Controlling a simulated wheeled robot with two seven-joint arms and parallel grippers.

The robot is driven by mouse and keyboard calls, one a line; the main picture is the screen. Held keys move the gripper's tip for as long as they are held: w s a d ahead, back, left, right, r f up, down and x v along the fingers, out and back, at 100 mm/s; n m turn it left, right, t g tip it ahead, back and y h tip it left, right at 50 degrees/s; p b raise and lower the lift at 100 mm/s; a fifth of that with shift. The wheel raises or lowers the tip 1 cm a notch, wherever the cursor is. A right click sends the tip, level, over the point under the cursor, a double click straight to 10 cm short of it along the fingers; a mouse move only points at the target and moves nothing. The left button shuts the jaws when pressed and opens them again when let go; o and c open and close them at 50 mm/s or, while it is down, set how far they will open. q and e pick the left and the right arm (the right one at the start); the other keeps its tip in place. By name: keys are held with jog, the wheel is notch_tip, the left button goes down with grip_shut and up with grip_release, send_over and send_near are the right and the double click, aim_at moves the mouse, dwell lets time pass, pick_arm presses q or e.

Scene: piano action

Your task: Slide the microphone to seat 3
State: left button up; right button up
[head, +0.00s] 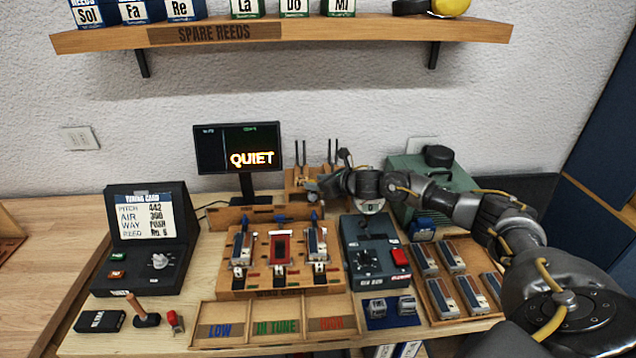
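My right arm reaches in from the right, and my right gripper (316,192) is above the back edge of the wooden reed block (232,284), at its right end. Its fingers are small and partly lost against the wood, so I cannot tell whether they are open or shut. The block has several seats; reed pieces sit in the left (242,247) and right (317,243) ones, and a dark red piece (281,247) sits in the middle. A wooden rail (228,216) runs behind the block. I cannot make out the microphone clearly; the gripper may hide it. My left gripper is not in view.
A monitor (237,147) reading QUIET stands behind. A dark control box (362,232) is right of the block, with a tray of reeds (436,304) beyond. A tuning card console (146,225) stands left. Labelled bins (279,312) lie in front. A shelf (290,31) hangs above.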

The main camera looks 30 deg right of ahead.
jog(key=shift+w, duration=0.1)
jog(key=b+v, duration=0.3)
jog(key=v, duration=0.8)
jog(key=shift+b, duration=0.3)
